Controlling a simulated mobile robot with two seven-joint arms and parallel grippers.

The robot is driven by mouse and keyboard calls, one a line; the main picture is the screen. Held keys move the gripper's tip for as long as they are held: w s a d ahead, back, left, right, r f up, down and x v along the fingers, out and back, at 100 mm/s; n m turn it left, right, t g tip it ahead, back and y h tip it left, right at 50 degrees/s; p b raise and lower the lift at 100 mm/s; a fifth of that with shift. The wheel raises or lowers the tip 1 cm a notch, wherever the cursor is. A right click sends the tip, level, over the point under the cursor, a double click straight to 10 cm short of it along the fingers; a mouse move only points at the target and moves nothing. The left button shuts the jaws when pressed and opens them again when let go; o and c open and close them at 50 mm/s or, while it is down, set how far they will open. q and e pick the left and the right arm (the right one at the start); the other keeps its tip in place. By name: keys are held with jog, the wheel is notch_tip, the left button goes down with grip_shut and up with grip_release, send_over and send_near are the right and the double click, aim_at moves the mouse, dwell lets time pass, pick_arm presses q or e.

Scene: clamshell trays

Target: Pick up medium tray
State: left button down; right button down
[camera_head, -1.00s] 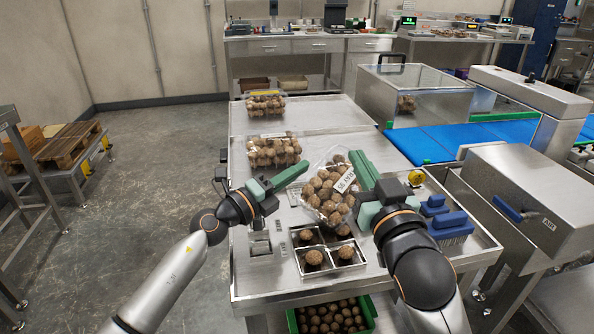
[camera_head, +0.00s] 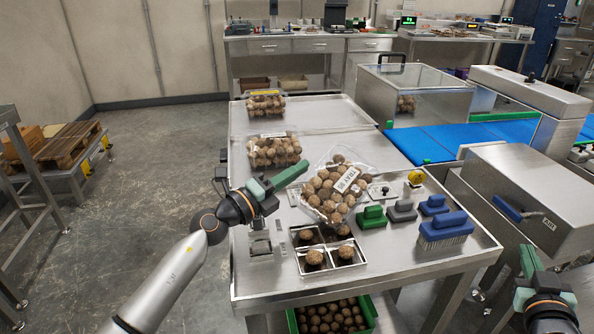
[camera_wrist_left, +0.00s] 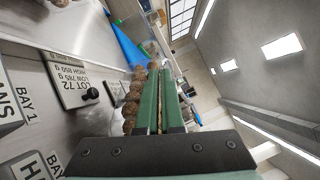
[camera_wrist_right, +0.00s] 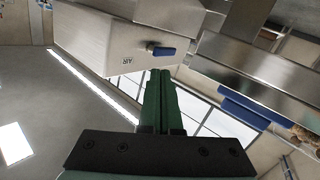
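One with a yellow label (camera_head: 266,104) is at the back, and another (camera_head: 274,151) sits at the left edge. A larger-looking one with a white label (camera_head: 335,187) leans tilted in the middle. I cannot tell for certain which is the medium tray. My right gripper (camera_head: 529,262) is off the table's right side, fingers together and empty.
A steel divided holder (camera_head: 330,258) with loose balls is at the table front. Green, grey and blue brushes (camera_head: 445,231) stand to the right. A blue conveyor (camera_head: 455,137) and a steel box with an air handle (camera_head: 530,195) lie further right.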

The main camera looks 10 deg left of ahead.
jog(key=s+a+f+n+g+y, duration=0.1)
jog(key=s+a+f+g+y, duration=0.1)
jog(key=s+a+f, duration=0.35)
jog(key=s+a+f+n+g+y, duration=0.1)
jog(key=s+a+f+y, duration=0.15)
jog(key=a+f, duration=0.6)
pick_arm(q)
jog(key=shift+r, duration=0.1)
pick_arm(e)
jog(key=s+a+f+n+g+y, duration=0.1)
jog(key=s+a+f+g+y, duration=0.2)
jog(key=s+a+f, duration=0.7)
jog(key=s+f+g, duration=0.1)
jog(key=s+f, duration=0.1)
jog(key=s, duration=0.1)
jog(key=shift+f+n+y, duration=0.25)
jog(key=shift+n+y, duration=0.1)
jog(key=shift+n, duration=0.05)
